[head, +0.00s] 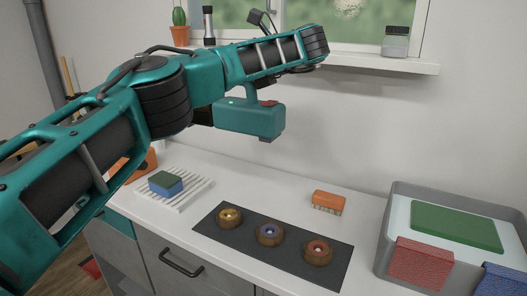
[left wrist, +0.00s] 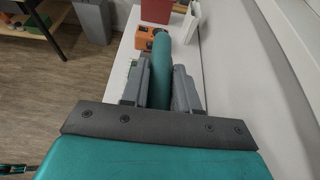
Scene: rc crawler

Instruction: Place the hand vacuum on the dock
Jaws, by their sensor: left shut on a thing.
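My left gripper (left wrist: 159,82) is shut on a rounded teal part, which I take to be the hand vacuum (left wrist: 161,75). In the head view, my left gripper (head: 202,113) is above the counter and points left. My forearm hides most of what it holds there. An orange piece with a dark round opening (left wrist: 143,38) shows beyond the held part in the left wrist view, and an orange piece (head: 147,161) shows by my forearm in the head view. I cannot tell whether it is the dock or part of the vacuum. My right gripper is not in view.
A white rack (head: 200,190) holds a green-and-blue sponge (head: 166,183). A dark mat (head: 213,230) bears three round brown pieces. An orange brush (head: 328,202) lies behind it. A grey bin (head: 385,235) stands right. The windowsill (head: 385,64) is close to my raised arm.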

